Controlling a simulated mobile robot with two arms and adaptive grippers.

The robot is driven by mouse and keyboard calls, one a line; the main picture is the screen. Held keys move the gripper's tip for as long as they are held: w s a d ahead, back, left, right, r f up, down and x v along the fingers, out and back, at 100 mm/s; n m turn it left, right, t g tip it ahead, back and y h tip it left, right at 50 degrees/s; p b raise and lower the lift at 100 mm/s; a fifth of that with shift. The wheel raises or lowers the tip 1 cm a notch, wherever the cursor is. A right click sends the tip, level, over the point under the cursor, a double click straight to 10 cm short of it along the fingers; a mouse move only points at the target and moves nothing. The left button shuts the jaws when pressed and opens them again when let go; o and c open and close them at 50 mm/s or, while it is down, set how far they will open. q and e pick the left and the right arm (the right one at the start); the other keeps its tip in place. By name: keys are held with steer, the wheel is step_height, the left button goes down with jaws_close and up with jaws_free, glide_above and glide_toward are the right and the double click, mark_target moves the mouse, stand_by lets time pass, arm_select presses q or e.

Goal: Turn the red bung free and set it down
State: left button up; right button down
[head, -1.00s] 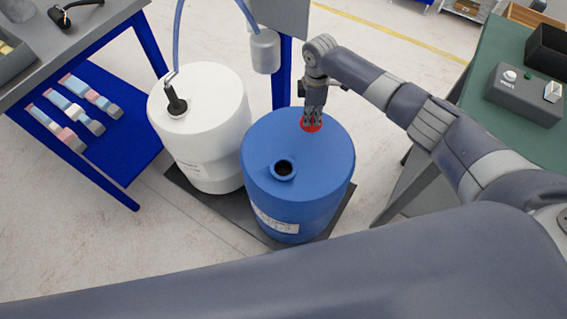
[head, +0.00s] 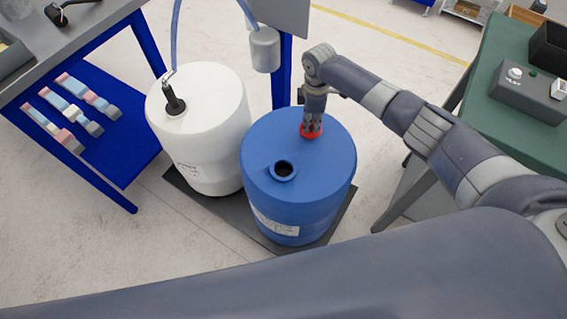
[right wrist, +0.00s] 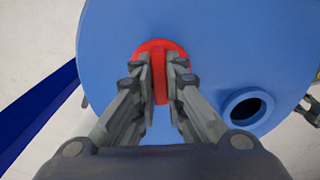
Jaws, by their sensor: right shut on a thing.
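The red bung (head: 311,131) sits at the far side of the blue drum's top (head: 330,165). It also shows in the right wrist view (right wrist: 160,84), with a raised bar across its middle. My right gripper (head: 312,124) points down onto it. In the right wrist view its two fingers (right wrist: 160,80) are closed on either side of the bar. I cannot tell from these views whether the bung is seated or lifted slightly. My left gripper is out of view.
An open dark hole (head: 284,169) is in the drum's near top. A white drum (head: 213,100) with a hose fitting stands just left. Both stand on a dark mat (head: 340,212). A green table (head: 495,120) with a grey control box (head: 525,92) is at right, a blue-framed bench (head: 125,165) at left.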

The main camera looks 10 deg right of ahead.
steer(key=shift+f, duration=0.5)
steer(key=c, duration=1.6)
jaws_free()
steer(key=shift+r, duration=0.1)
step_height(320, 180, up, 9)
steer(key=p, duration=0.9)
steer(key=shift+s+a+r+p, duration=0.25)
steer(key=shift+p, duration=0.15)
steer(key=s+a+p, duration=0.2)
steer(key=p, duration=0.1)
steer(key=s+a+r+p, duration=0.1)
steer(key=s+a+p, duration=0.2)
steer(key=p, duration=0.1)
steer(key=s+a+r+p, duration=0.1)
steer(key=s+a+p, duration=0.2)
steer(key=p, duration=0.1)
steer(key=shift+r, duration=0.25)
